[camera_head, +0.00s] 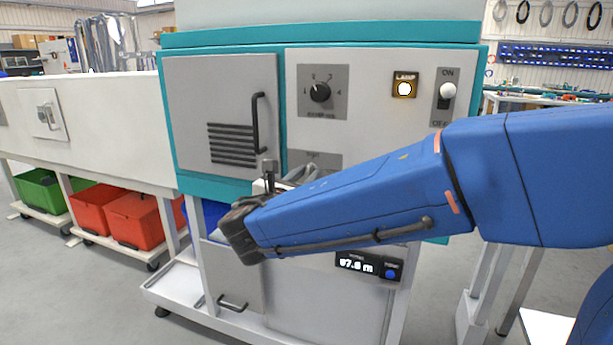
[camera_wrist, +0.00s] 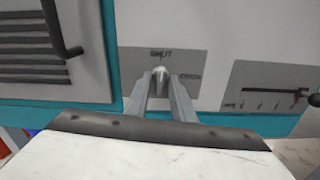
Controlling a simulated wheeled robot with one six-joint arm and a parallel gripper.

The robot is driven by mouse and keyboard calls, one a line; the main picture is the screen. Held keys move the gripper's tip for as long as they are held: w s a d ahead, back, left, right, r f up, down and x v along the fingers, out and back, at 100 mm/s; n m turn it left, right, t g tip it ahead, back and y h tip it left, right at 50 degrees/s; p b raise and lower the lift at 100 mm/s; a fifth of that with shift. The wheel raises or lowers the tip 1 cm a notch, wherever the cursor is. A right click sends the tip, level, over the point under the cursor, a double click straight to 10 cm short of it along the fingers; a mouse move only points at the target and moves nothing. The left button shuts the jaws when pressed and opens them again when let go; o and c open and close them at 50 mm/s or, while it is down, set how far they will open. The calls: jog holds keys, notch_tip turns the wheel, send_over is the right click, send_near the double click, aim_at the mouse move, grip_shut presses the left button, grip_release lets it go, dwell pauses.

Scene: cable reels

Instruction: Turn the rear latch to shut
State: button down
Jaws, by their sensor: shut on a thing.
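The latch (camera_wrist: 160,71) sits on a grey plate (camera_wrist: 132,64) on the machine's front panel. The plate reads SHUT above the latch and has a second, blurred label to its right. The latch's visible pale tip stands just below the SHUT label; its lower part is hidden between the fingers. My gripper (camera_wrist: 160,86) has one finger on each side of the latch and is shut on it. In the head view, the plate (camera_head: 322,156) shows only in part above my blue arm, which hides the latch.
Left of the plate is a vented door (camera_head: 220,100) with a black handle (camera_head: 257,122) standing out. Above are a rotary knob (camera_head: 320,92), a lit lamp (camera_head: 404,89) and an ON/OFF switch (camera_head: 447,92). A slotted slider (camera_wrist: 290,92) lies right of the latch in the wrist view.

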jog(key=shift+f+n, duration=0.1)
jog(key=shift+n, duration=0.5)
jog(key=c, duration=1.8)
grip_release()
jog(key=shift+c, duration=0.2)
jog(key=shift+s, duration=0.1)
jog(key=v, duration=1.7)
jog(key=shift+s, duration=0.15)
jog(key=shift+a, duration=0.1)
